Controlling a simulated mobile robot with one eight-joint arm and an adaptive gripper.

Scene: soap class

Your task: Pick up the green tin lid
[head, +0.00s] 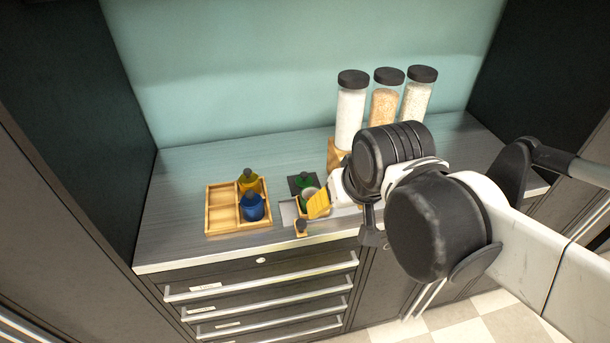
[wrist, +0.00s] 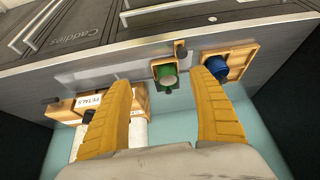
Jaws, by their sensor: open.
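A small green piece with a dark top, which looks like the green tin lid (head: 304,180), sits on a dark square behind an open green tin (head: 306,202). In the wrist view the open green tin (wrist: 167,78) stands in a small wooden holder, with more green, probably the lid (wrist: 177,90), just below it. My gripper (head: 318,206) is open and empty, its yellow fingers close to the tin and partly covering it in the head view. In the wrist view the fingers of my gripper (wrist: 167,80) are wide apart, with the tin and green piece between them.
A wooden tray (head: 208,221) at left holds a yellow-green bottle (head: 248,180) and a blue bottle (head: 252,206). A small dark-topped wooden piece (head: 301,229) stands near the counter's front edge. Tall jars (head: 384,101) stand behind my arm. The counter's left end is clear.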

